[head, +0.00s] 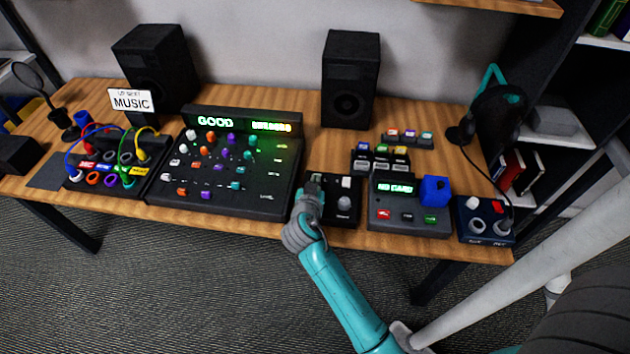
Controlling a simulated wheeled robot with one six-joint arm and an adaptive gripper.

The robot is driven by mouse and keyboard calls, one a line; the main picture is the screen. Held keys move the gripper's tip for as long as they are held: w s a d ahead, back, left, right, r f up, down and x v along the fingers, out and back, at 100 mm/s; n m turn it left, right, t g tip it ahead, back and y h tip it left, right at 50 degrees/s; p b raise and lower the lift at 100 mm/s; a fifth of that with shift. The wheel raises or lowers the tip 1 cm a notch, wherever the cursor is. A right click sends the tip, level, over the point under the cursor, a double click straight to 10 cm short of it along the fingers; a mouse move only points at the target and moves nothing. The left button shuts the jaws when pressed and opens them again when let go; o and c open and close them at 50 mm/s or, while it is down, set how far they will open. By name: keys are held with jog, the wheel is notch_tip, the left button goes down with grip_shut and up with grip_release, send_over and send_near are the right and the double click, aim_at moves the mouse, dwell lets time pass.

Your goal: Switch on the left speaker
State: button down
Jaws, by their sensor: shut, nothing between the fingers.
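The left speaker (155,68) is a black box at the back left of the desk, behind the mixer. A second black speaker (350,78) stands at the back middle. My gripper (314,180) is shut and empty over the left part of a small black control box (344,212) at the desk's front. This box has a white square button and a round knob on its right part. My gripper hides its left part. I cannot tell whether the fingertips touch it. No switch or light can be made out on either speaker.
A mixer (222,202) with a green display stands left of my gripper. A patch box with coloured cables (110,160) is further left. A card device (408,215) with a blue cube (434,191) and a dark blue box (484,219) stand to the right.

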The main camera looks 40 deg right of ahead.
jog(key=shift+f, duration=0.25)
jog(key=shift+r, duration=0.15)
jog(key=shift+r, duration=0.7)
jog(key=shift+r, duration=0.1)
